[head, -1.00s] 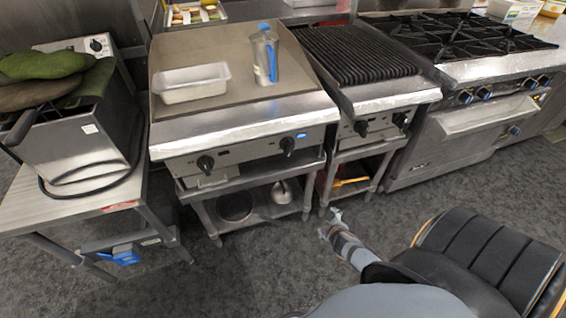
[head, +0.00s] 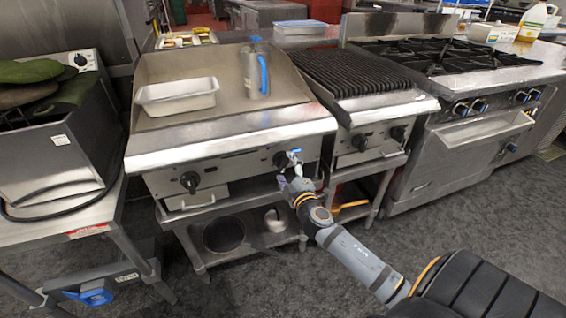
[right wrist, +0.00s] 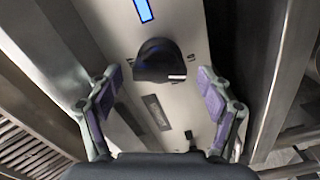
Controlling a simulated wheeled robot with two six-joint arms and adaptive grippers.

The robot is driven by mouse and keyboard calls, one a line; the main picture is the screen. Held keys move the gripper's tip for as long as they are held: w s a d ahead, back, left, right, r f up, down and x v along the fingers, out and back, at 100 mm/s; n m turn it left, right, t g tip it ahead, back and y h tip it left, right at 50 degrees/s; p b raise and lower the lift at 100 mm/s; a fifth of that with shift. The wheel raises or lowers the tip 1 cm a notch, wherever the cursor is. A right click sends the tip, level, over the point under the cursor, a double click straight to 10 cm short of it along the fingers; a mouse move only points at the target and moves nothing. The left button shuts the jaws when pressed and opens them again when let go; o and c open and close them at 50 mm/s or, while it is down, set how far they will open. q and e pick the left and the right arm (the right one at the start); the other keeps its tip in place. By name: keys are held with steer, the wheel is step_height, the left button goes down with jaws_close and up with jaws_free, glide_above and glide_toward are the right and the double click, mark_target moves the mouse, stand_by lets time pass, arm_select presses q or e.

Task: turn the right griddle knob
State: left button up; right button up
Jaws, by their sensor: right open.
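The griddle (head: 230,140) has two dark knobs on its front panel, a left one (head: 190,181) and a right one (head: 280,158). A blue mark sits beside the right knob. My right gripper (head: 289,172) is just in front of and below the right knob. In the right wrist view, my right gripper (right wrist: 158,82) is open, with purple-padded fingers on either side of the dark knob (right wrist: 160,62). The knob lies slightly beyond the fingertips, and I see no contact. My left gripper is not in view.
A metal pan (head: 178,97) and a steel pitcher (head: 255,72) stand on the griddle. A charbroiler (head: 360,80) and a burner range (head: 470,75) adjoin on the right. The griddle's stand has a lower shelf (head: 255,238). The floor in front is clear.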

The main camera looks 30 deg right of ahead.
mark_target(285, 166)
steer(key=shift+x, duration=1.6)
steer(key=c, duration=1.2)
